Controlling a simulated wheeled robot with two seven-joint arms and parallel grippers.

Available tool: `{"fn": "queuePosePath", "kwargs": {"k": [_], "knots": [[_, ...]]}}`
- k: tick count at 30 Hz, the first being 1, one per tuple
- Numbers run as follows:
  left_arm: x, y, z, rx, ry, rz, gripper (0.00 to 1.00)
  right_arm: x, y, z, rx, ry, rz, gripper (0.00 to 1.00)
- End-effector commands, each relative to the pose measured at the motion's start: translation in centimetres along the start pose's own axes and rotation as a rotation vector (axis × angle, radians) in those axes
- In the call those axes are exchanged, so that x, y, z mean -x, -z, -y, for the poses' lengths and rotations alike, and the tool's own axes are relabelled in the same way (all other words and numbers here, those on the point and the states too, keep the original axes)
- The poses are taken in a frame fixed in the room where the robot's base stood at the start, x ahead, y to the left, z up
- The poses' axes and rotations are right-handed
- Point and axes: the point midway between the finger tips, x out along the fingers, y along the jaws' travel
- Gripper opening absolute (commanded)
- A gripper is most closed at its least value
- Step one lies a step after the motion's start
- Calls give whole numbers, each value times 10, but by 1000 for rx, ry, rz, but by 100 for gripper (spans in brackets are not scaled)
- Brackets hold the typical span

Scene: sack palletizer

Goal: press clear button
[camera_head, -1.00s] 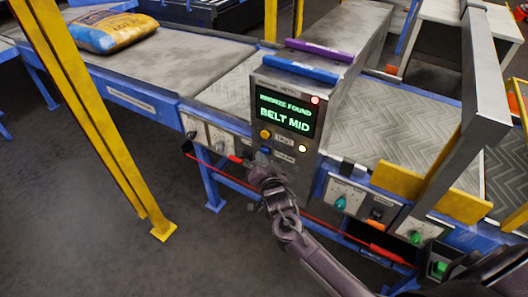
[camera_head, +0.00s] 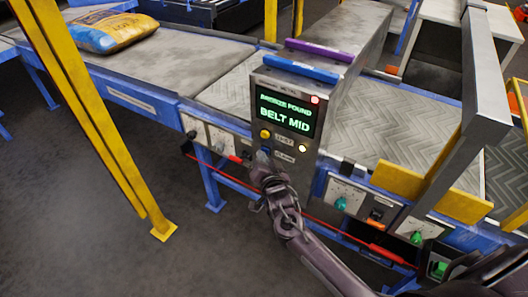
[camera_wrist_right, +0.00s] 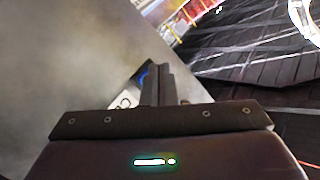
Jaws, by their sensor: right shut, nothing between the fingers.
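The control box (camera_head: 272,88) stands at the belt's edge, its screen (camera_head: 286,113) reading "BELT MID" in green under a smaller line ending in "FOUND". A yellow button (camera_head: 265,134) sits below the screen. Under it is a blue button (camera_head: 263,152) beside a small label, too small to read surely. My right gripper (camera_head: 262,161) is shut and empty, its tip at the blue button's lower edge; I cannot tell whether it touches. In the right wrist view its closed fingers (camera_wrist_right: 157,84) point at the box face, with a blue ring (camera_wrist_right: 143,76) partly hidden behind them. My left gripper is not in view.
A yellow and blue sack (camera_head: 112,32) lies on the left conveyor (camera_head: 170,65). A patterned belt (camera_head: 385,125) runs right of the box. A red cord (camera_head: 335,229) runs along the front. Panels with green knobs (camera_head: 341,204) are at right. A yellow post (camera_head: 85,115) stands at left.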

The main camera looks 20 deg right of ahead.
Motion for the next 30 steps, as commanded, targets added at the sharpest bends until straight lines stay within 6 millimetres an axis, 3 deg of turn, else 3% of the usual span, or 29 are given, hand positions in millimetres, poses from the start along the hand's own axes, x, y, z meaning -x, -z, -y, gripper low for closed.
{"fn": "queuePosePath", "kwargs": {"k": [18,30], "knots": [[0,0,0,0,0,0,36,-2,3,-2,0,-2,-2,0],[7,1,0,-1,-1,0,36,10,-6,7,-1,-1,0,0]]}}
